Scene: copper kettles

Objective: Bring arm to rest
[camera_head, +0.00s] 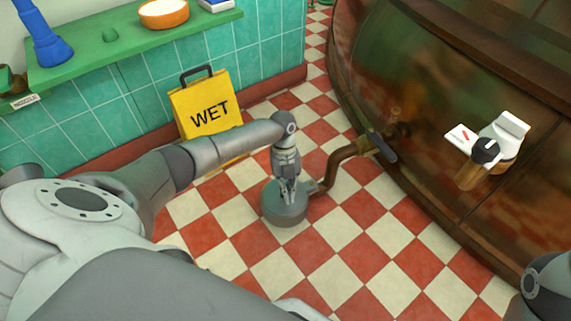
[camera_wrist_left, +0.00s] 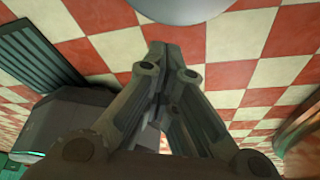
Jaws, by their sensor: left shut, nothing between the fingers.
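My left arm comes in from the left in the head view and bends down at the wrist. My left gripper (camera_head: 288,196) points down in front of a grey round metal piece (camera_head: 286,213) on the floor; I cannot tell whether they touch. In the left wrist view the fingers of the left gripper (camera_wrist_left: 162,52) meet at their tips, with nothing between them. A rounded grey edge (camera_wrist_left: 182,8) shows beyond the tips. Of my right arm only a grey part shows at the lower right of the head view; its gripper is not seen.
A large copper kettle (camera_head: 440,90) with a pipe (camera_head: 345,160) and valve (camera_head: 381,147) stands at the right. A green shelf (camera_head: 125,40) holds a bowl (camera_head: 163,14). Checkered floor (camera_head: 330,265) is clear in front.

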